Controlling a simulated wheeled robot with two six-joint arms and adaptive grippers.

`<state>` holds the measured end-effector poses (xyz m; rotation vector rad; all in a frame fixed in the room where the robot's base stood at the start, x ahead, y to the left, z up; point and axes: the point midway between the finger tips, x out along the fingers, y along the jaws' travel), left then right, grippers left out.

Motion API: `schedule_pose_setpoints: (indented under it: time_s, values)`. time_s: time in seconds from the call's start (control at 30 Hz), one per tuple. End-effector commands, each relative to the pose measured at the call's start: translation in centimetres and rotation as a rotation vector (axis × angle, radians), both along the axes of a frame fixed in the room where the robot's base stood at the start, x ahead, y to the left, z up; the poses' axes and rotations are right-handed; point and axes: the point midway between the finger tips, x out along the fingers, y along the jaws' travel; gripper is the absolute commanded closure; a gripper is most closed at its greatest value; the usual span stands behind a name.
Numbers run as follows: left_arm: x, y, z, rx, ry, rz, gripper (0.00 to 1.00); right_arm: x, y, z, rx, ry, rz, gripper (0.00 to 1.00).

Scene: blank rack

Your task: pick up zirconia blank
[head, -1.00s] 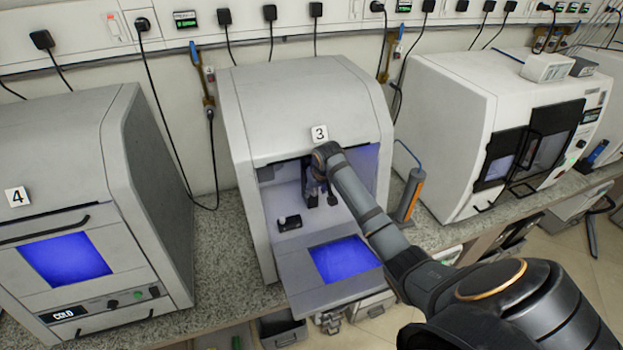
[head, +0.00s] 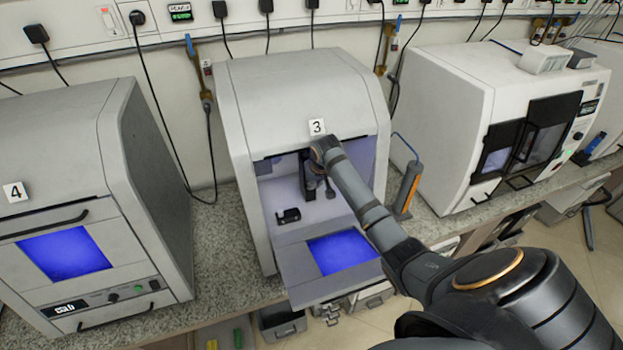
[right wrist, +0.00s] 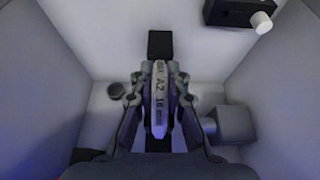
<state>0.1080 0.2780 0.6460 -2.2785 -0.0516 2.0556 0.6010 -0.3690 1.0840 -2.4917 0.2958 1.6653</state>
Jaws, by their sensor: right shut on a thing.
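The zirconia blank (right wrist: 159,98) is a pale disc seen edge-on in the right wrist view, with "A2 16" and smaller print on its rim. My right gripper (right wrist: 160,108) has a finger on each side of it and is shut on it. In the head view my right gripper (head: 314,186) is inside the open chamber of machine 3 (head: 300,95), small and dark. The blank cannot be made out there. My left gripper is not in view.
Machine 3's door (head: 335,272) is folded down in front with a blue window. A small black fixture (head: 288,216) sits on the chamber floor. Machine 4 (head: 75,200) stands left. An orange-handled grey tool (head: 408,190) stands at the right. Chamber walls are close on both sides.

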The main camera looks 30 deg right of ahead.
Motion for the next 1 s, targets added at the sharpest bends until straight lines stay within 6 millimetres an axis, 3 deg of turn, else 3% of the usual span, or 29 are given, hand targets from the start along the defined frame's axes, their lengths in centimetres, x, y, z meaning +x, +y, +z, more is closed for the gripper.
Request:
schedule_pose_setpoints:
  time_s: [0.23,0.37,0.57,0.8,1.0]
  values:
    - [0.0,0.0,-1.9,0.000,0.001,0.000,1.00,0.0,0.0,0.3,-0.001,-0.005,0.000,1.00]
    - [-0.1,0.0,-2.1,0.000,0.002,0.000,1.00,-2.2,0.4,0.3,-0.004,-0.002,0.000,1.00]
    - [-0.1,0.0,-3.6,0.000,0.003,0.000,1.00,-6.7,1.5,0.1,-0.007,0.001,0.003,1.00]
    - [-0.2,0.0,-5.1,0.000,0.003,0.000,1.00,-13.9,3.1,0.3,-0.013,0.002,0.005,1.00]
    - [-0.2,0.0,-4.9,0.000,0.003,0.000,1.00,-16.7,3.8,0.7,-0.007,0.000,0.001,1.00]
